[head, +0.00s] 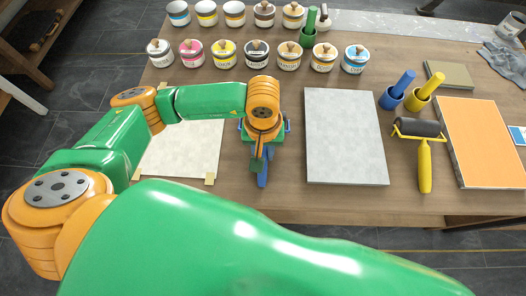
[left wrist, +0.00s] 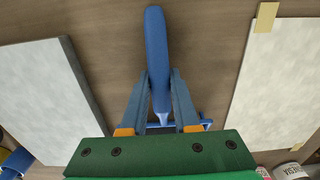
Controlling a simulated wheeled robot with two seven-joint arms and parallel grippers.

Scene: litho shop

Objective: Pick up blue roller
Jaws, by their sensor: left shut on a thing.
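The blue roller (head: 263,181) lies on the wooden table between a taped white sheet and a grey slab. Its handle points toward the near edge. My left gripper (head: 261,152) comes down over it from above, and my wrist hides most of the roller's far part. In the left wrist view the blue handle (left wrist: 156,45) runs between the two fingers of my left gripper (left wrist: 160,82), which are shut on it. Part of the blue frame shows behind the fingers. I cannot tell whether the roller touches the table. My right gripper is not in view.
The grey slab (head: 344,137) stands close right, the white sheet (head: 183,153) close left. Farther right are a yellow-handled roller (head: 424,165) and an orange slab (head: 484,140). Several paint cans (head: 257,54) line the back. Some table between the grey slab and yellow roller is clear.

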